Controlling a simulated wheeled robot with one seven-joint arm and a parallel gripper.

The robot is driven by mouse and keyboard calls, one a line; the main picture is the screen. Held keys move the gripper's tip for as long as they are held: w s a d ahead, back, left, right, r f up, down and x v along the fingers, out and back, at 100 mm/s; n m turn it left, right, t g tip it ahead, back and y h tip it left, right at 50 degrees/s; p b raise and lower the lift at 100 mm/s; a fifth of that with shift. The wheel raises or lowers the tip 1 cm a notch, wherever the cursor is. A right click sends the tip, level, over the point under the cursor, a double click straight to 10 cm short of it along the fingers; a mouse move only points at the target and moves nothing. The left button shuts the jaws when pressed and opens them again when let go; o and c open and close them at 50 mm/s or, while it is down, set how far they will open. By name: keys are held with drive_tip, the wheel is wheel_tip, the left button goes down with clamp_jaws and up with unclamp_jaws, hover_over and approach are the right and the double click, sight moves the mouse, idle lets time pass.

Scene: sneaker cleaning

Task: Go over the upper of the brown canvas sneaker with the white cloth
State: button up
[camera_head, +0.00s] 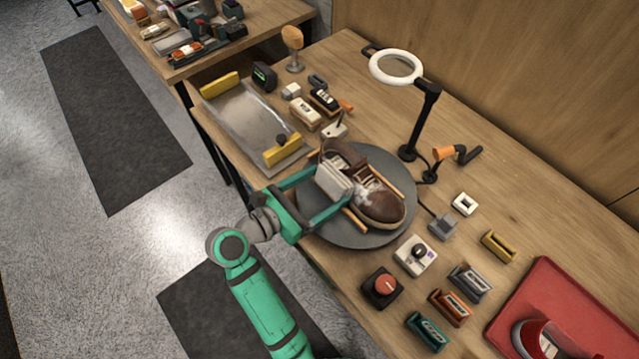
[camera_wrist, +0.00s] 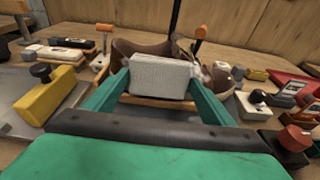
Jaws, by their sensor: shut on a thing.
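The brown sneaker (camera_head: 378,205) lies on a round grey turntable (camera_head: 375,236), between thin wooden bars. Whitish patches show on its upper near the laces. My gripper (camera_head: 325,190) is shut on the white cloth (camera_head: 334,181), a folded pad, and holds it at the near side of the shoe's upper. In the wrist view the cloth (camera_wrist: 160,78) sits between the two green fingers and hides the middle of the sneaker (camera_wrist: 142,50). I cannot tell whether the cloth touches the upper.
A ring lamp (camera_head: 396,67) stands behind the turntable. A metal tray (camera_head: 245,122) with yellow end blocks lies to the left. Several small brushes, blocks and a knob box (camera_head: 382,287) lie right of the turntable, before a red tray (camera_head: 580,310).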

sight(317, 174)
drive_tip(key=shift+s+d, duration=1.15)
drive_tip(key=shift+s, duration=0.3)
drive_tip(key=shift+s+d, duration=1.1)
drive_tip(key=shift+s, duration=0.35)
drive_tip(key=shift+w, duration=0.15)
drive_tip(key=shift+w+a+f, duration=0.1)
drive_tip(key=shift+w+a, duration=1)
drive_tip(key=shift+w, duration=0.5)
drive_tip(key=shift+w+a+r, duration=0.1)
drive_tip(key=shift+w+a, duration=1)
drive_tip(key=shift+w, duration=0.5)
drive_tip(key=shift+w+a+f, duration=0.1)
drive_tip(key=shift+w+a, duration=1)
drive_tip(key=shift+w, duration=0.5)
drive_tip(key=shift+d, duration=0.1)
drive_tip(key=shift+s+d, duration=1.2)
drive_tip(key=shift+s, duration=0.35)
drive_tip(key=shift+s+d, duration=1.15)
drive_tip(key=shift+s, duration=0.45)
drive_tip(key=shift+s+d, duration=1.2)
drive_tip(key=shift+s, duration=0.35)
drive_tip(key=shift+w, duration=0.1)
